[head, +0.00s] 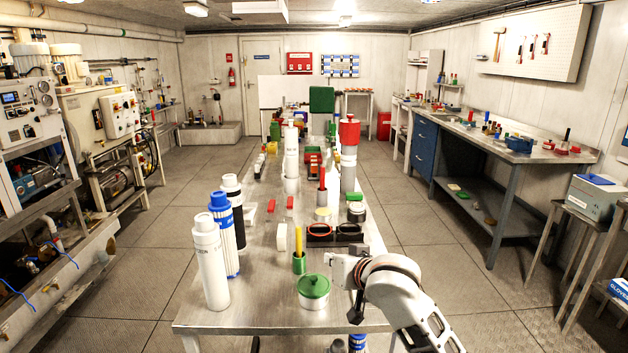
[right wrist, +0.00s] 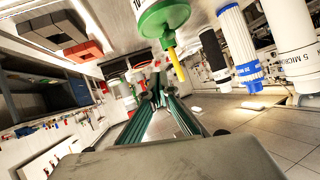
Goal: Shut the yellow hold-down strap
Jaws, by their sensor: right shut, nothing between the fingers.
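My right gripper (head: 356,306) is low by the front right part of the table, right of the green-lidded pot (head: 313,287). Its fingers (right wrist: 155,95) are shut and hold nothing. My own arm hides part of the table there. My left gripper is not in view.
The front left table corner is clear.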

